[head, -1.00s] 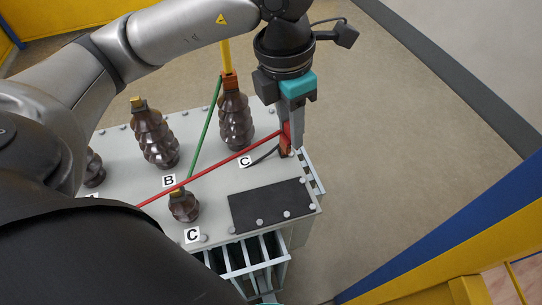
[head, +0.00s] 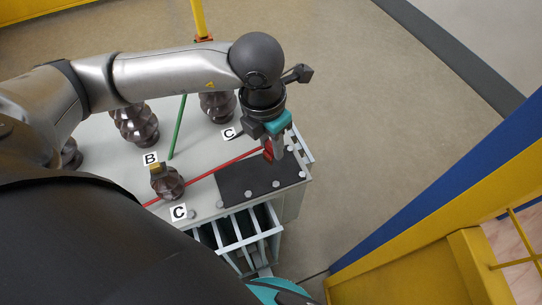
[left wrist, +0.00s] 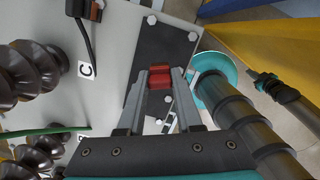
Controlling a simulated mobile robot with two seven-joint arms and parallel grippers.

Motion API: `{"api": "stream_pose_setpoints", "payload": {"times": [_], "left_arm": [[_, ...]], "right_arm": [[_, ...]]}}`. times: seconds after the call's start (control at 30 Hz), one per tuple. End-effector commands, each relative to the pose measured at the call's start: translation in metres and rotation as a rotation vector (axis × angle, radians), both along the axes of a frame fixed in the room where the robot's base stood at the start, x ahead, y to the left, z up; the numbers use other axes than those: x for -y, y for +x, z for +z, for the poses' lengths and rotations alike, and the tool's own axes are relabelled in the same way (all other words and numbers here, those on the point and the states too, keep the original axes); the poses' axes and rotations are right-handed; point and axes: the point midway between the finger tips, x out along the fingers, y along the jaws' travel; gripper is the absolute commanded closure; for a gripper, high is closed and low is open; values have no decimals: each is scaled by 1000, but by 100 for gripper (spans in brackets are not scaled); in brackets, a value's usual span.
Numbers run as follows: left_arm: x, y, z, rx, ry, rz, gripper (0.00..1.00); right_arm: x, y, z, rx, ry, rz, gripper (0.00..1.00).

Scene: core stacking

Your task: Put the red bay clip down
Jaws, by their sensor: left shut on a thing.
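My left gripper (head: 270,153) is shut on the red bay clip (head: 266,155), just above or at the dark plate (head: 232,188) on the grey tank lid. The left wrist view shows the red clip (left wrist: 160,84) between the two fingertips, in front of the dark plate (left wrist: 163,42). I cannot tell whether the clip touches the plate. A thin red line (head: 232,160) runs from near the clip down-left across the lid. My right gripper's fingers do not show.
Brown ribbed bushings (head: 136,124) stand on the lid, with a smaller one (head: 167,183) left of the plate. A green line (head: 178,128) rises between them. Labels B and C lie nearby. A yellow barrier (head: 425,262) stands at lower right.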

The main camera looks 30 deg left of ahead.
Motion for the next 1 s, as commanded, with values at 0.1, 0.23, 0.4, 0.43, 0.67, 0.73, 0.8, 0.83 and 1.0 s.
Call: {"api": "stream_pose_setpoints", "payload": {"times": [0.1,0.23,0.4,0.43,0.67,0.73,0.8,0.83,1.0], "left_arm": [[0,0,-7,-1,0,-1,100],[0,-1,-23,-3,0,-1,100],[0,0,-46,-1,0,0,100],[0,0,-48,0,0,0,100],[0,0,-47,1,0,-1,100],[0,0,-48,1,0,-1,100],[0,0,-50,1,0,-1,100],[0,0,-50,1,0,-1,100],[0,0,-49,0,0,-1,48]], "right_arm": [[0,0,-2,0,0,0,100],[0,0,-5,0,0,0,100],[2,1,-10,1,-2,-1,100],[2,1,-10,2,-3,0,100],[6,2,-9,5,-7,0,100],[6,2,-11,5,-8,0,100],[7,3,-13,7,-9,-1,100],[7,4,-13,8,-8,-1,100],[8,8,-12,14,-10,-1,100]]}}
